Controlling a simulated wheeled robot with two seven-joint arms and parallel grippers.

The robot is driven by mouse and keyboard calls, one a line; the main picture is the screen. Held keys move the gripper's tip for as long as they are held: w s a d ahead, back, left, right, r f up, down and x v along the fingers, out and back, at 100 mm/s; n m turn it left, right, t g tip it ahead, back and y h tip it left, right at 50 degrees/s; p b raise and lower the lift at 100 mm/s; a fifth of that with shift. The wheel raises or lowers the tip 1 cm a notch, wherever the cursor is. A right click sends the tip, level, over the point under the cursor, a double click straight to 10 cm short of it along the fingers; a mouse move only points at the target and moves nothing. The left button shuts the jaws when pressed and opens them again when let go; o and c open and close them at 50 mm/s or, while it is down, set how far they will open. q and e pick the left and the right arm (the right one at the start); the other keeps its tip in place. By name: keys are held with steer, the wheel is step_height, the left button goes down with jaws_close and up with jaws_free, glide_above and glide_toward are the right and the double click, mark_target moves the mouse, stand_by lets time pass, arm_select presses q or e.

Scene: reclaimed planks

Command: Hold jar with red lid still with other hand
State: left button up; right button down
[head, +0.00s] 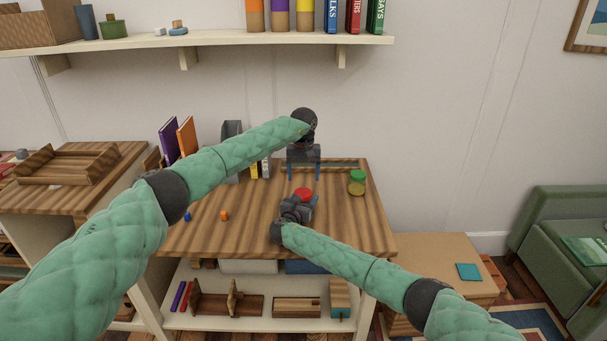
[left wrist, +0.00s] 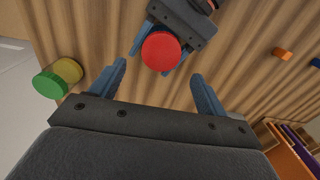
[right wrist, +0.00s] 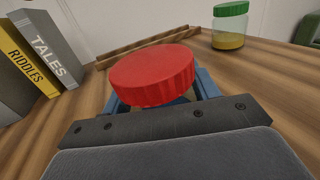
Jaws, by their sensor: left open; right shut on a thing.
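The jar with the red lid (head: 303,193) stands on the wooden table. Its red lid also shows in the left wrist view (left wrist: 161,51) and fills the middle of the right wrist view (right wrist: 153,75); the jar body is mostly hidden beneath it. My right gripper (head: 303,205) is shut on the jar, with its blue fingers on either side below the lid. My left gripper (head: 304,174) is open and empty, above and behind the jar. In the left wrist view the red lid lies beyond the gap between its fingertips (left wrist: 160,72).
A green-lidded jar (head: 357,183) stands at the table's right. Small orange (head: 224,215) and blue (head: 187,215) pieces lie at the left. Books (right wrist: 42,55) stand at the back left. A shelf (head: 180,45) hangs above. The table between the pieces and the jar is clear.

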mark_target(303, 192)
arm_select(q)
step_height(303, 192, down, 7)
stand_by(0.4)
steer(key=c, duration=1)
steer(key=shift+d+n, duration=0.1)
steer(key=shift+n, duration=1.5)
steer(key=o, duration=1.1)
